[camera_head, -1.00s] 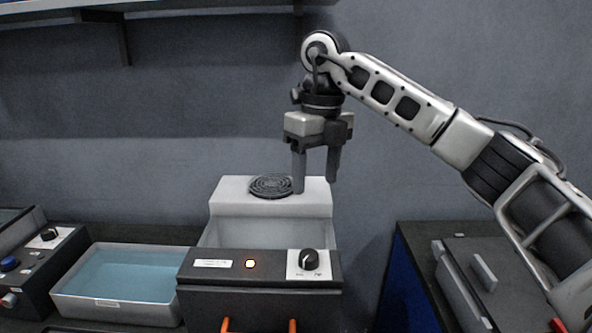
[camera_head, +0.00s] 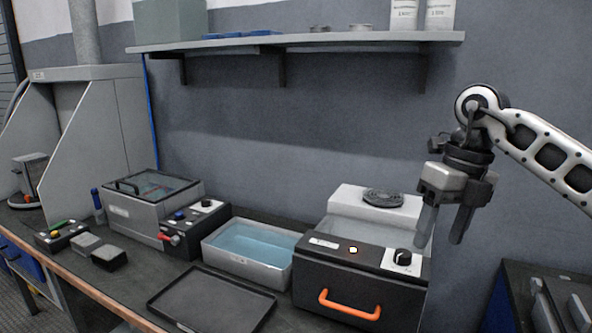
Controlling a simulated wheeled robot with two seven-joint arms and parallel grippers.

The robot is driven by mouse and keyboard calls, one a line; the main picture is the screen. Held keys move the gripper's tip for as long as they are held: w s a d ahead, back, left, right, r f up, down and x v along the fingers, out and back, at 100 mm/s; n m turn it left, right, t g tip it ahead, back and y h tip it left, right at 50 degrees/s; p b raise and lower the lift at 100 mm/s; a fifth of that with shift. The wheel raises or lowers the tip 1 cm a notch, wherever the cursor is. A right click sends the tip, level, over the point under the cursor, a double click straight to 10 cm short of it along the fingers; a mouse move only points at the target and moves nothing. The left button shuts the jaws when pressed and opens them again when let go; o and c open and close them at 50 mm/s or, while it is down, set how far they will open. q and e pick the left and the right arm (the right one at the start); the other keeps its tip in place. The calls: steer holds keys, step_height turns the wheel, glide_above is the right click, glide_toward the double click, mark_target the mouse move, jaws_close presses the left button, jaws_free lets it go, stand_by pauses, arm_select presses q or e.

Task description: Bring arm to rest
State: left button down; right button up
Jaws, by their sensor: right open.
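My right gripper (camera_head: 440,232) hangs with its fingers pointing down at the right of the head view. Its two grey fingers are apart with nothing between them. It is in front of the right end of a black and white machine (camera_head: 330,270) with an orange handle, a lit button and a black knob. The left finger overlaps the machine's right edge in the picture; I see no sign of contact. My right arm (camera_head: 550,150) comes in from the right edge. My left gripper is not in view.
A water-filled tray (camera_head: 215,252) and an empty dark tray (camera_head: 205,308) lie left of the machine. A lidded grey bath (camera_head: 122,215) stands further left. A wall shelf (camera_head: 350,42) runs above. Open space lies between shelf and bench. Another bench (camera_head: 520,270) is at right.

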steer(key=s+a+f+n+g+y, duration=0.1)
steer(key=s+a+f+y, duration=0.1)
steer(key=a+f+y, duration=0.45)
steer(key=s+a+f+n+g+y, duration=0.1)
steer(key=a+f+g, duration=0.15)
steer(key=a, duration=0.75)
steer(key=s+a+r+m+t+y, duration=0.1)
steer(key=s+a+m+t+y, duration=0.3)
steer(key=a+m+t+y, duration=0.6)
steer(key=d+f+m+t+h, duration=1.1)
steer(key=d+f+m, duration=0.15)
steer(key=m, duration=0.95)
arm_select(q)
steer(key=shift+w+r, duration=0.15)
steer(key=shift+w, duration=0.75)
arm_select(e)
steer(key=s+d+f+m+g+h, duration=0.2)
steer(key=s+f+m+g, duration=0.1)
steer(key=s+f, duration=0.3)
steer(key=s+d+f+m+g+h, duration=0.3)
steer(key=s+f+m+g, duration=0.1)
steer(key=s+f, duration=0.3)
step_height(320, 180, down, 2)
steer(key=shift+d, duration=0.35)
